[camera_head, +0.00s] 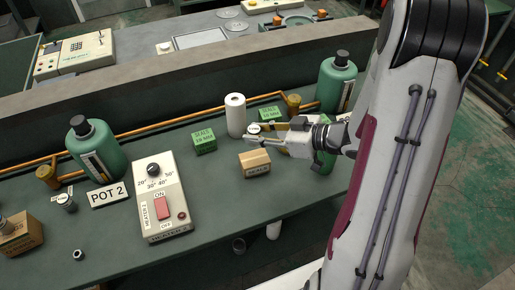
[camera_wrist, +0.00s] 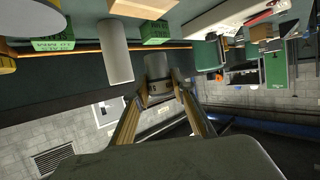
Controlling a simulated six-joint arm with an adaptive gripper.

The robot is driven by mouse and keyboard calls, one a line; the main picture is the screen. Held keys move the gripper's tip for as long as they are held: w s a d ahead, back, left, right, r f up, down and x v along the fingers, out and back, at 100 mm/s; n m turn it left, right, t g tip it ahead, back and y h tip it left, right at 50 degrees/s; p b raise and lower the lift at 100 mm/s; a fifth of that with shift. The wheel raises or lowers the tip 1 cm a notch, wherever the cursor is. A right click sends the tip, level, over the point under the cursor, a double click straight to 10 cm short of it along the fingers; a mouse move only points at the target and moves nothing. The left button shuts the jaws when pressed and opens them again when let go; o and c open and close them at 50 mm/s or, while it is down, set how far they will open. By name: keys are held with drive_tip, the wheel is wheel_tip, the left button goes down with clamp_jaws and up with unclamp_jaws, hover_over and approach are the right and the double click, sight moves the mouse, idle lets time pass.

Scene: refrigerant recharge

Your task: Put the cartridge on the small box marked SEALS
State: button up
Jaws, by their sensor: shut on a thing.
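My gripper (camera_head: 262,136) is shut on the cartridge, a small grey cylinder (camera_wrist: 158,66) that shows between the fingertips in the wrist view. In the head view only its pale round top (camera_head: 254,128) shows, partly hidden by the fingers. A brown box (camera_wrist: 143,8) at the top edge of the wrist view seems to be the same one.
A white cylinder (camera_head: 236,115) stands just left of the gripper. Green boxes (camera_head: 204,142) and (camera_head: 270,114) stand nearby, and green bottles (camera_head: 338,82) and (camera_head: 95,146) farther off. A heater control box (camera_head: 162,198) stands left. The bench between it and the brown box is clear.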

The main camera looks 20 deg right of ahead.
drive_tip(key=shift+f, duration=1.15)
drive_tip(key=shift+f, duration=2.1)
drive_tip(key=shift+f, duration=0.1)
drive_tip(key=o, duration=1.2)
drive_tip(key=shift+c, duration=0.2)
drive_tip(key=v, duration=1.2)
